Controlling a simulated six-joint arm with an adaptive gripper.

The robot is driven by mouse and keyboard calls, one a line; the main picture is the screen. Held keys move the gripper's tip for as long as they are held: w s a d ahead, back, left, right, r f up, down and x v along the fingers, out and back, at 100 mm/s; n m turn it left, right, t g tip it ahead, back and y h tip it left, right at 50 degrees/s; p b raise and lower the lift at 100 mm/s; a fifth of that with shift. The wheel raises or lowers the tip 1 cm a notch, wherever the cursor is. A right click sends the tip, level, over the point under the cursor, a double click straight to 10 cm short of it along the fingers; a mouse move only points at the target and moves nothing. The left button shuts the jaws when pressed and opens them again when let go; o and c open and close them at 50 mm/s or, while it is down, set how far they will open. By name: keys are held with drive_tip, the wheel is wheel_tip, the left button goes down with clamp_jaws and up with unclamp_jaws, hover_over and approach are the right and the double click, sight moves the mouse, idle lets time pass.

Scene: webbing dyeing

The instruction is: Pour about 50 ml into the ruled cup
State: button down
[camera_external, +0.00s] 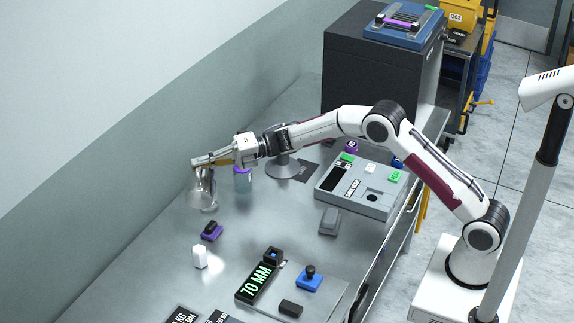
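My gripper (212,159) reaches out over the far left part of the metal bench, its fingers pointing left. A clear vessel (201,190) shows right below the fingertips, its top partly hidden by them. I cannot tell whether the fingers grip it, or whether it is upright or tilted. A container with a purple band and bluish-green contents (243,181) stands just right of it, under my wrist. I cannot tell which one is the ruled cup; no rule marks or liquid level can be read. No stream of liquid is visible.
A grey device with buttons (357,190) stands to the right. A small purple-and-black item (211,231), a white block (200,257), a grey block (330,221) and a "70 MM" display (258,283) lie nearer. A black cabinet (368,75) stands behind. The bench middle (270,222) is clear.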

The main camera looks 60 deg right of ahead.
sight(200, 189)
drive_tip(key=shift+a, duration=0.1)
drive_tip(key=s+a+n, duration=0.1)
drive_tip(key=a+f+n, duration=0.1)
drive_tip(key=shift+s+a+g+h, duration=0.3)
drive_tip(key=shift+s+a, duration=0.1)
drive_tip(key=shift+s+a+f+n, duration=0.15)
drive_tip(key=shift+a+f+n, duration=0.15)
drive_tip(key=shift+f+n, duration=0.2)
drive_tip(key=shift+s+a+h, duration=0.1)
drive_tip(key=shift+a+h, duration=0.05)
drive_tip(key=shift+h, duration=0.15)
drive_tip(key=shift+s+a+f+n, duration=0.1)
drive_tip(key=shift+a+f+n, duration=0.1)
drive_tip(key=shift+a+n, duration=0.1)
drive_tip(key=shift+s+a+n+h, duration=0.3)
drive_tip(key=shift+a+n+h, duration=0.15)
drive_tip(key=shift+n, duration=0.25)
drive_tip(key=shift+f, duration=0.2)
